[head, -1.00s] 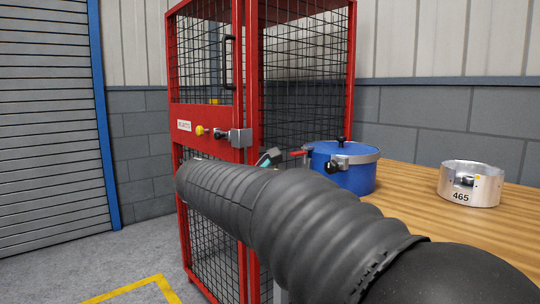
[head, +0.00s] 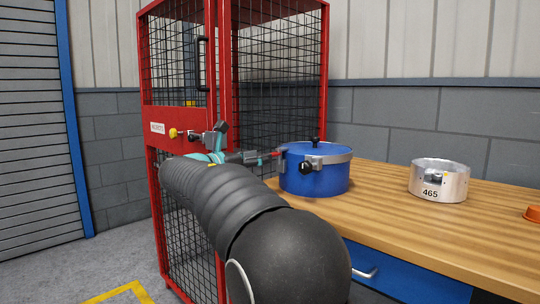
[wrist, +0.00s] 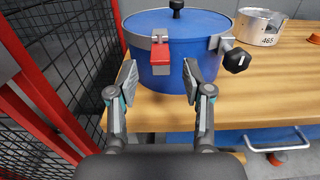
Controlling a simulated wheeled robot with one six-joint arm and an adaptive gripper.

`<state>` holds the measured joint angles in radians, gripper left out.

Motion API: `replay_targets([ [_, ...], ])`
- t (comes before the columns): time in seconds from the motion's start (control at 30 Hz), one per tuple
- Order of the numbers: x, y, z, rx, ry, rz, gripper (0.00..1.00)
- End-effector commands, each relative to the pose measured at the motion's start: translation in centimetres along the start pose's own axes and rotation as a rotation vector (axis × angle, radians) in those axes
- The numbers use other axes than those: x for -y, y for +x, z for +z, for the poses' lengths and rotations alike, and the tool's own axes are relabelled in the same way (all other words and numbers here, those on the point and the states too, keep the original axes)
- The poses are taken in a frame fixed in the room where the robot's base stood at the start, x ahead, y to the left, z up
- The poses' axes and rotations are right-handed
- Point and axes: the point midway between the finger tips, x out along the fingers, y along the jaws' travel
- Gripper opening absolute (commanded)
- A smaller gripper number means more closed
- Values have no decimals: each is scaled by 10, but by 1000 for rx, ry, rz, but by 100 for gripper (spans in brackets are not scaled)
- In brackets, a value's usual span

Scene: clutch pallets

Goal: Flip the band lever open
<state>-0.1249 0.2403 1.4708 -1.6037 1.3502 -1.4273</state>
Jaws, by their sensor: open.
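A blue lidded pot (head: 315,172) with a grey metal band (head: 325,160) around its rim stands on the wooden bench. The red band lever (wrist: 160,53) hangs down against the pot's near side in the wrist view; in the head view the red lever (head: 277,153) shows at the pot's left. My gripper (wrist: 159,79) is open and empty. Its fingers spread to the left and right of the lever, with the lever's lower end between the fingertips in the picture. I cannot tell how far short of the pot they are. A black knob (wrist: 237,60) sits on the band's right.
A silver ring marked 465 (head: 439,180) and an orange piece (head: 532,213) lie on the bench (head: 400,217), right of the pot. A red mesh cage (head: 222,80) stands close at the left. Free bench lies between pot and ring.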

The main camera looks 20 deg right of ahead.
Motion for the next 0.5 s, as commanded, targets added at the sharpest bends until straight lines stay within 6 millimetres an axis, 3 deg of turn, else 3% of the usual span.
replay_targets([
  [0.2,0,35,0,-1,1,-2,50],
  [0.5,0,52,-1,-1,0,0,50],
])
